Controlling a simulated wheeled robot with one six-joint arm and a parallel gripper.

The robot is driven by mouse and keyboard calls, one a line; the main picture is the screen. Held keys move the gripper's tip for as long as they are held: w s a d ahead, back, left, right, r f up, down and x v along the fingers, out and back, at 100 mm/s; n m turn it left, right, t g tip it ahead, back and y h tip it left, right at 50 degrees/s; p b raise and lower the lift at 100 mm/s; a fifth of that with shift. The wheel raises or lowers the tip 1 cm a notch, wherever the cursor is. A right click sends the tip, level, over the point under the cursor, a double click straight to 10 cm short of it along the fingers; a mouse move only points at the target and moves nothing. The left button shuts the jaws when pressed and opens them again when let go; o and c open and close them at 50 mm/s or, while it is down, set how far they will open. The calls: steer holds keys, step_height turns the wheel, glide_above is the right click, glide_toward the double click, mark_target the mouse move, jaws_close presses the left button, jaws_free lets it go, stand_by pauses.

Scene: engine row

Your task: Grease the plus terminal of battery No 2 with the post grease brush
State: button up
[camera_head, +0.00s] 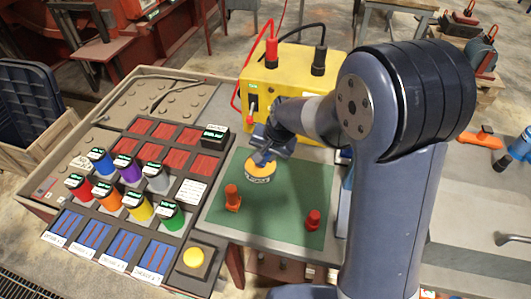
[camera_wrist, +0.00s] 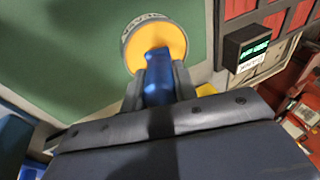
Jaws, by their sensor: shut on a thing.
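My gripper (camera_head: 264,156) is over the green mat, pointing down at a round tin with a yellow-orange top (camera_head: 260,171). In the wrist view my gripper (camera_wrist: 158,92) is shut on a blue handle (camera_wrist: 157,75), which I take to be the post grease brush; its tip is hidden. The handle overlaps the yellow face of the tin (camera_wrist: 172,33) there. I cannot tell whether the brush touches the tin. The tin's rim label is too small to read. I cannot make out battery No 2 or its plus terminal with certainty.
An orange post-like piece (camera_head: 233,197) and a red one (camera_head: 313,220) stand on the green mat (camera_head: 275,222). A yellow box (camera_head: 300,88) with red and black plugs stands behind. Several coloured labelled pots, including a purple one (camera_head: 128,170), stand left, near a yellow button (camera_head: 194,257).

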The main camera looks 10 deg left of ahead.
steer(key=shift+r+p, duration=2.6)
steer(key=shift+r, duration=0.95)
steer(key=shift+f, duration=0.1)
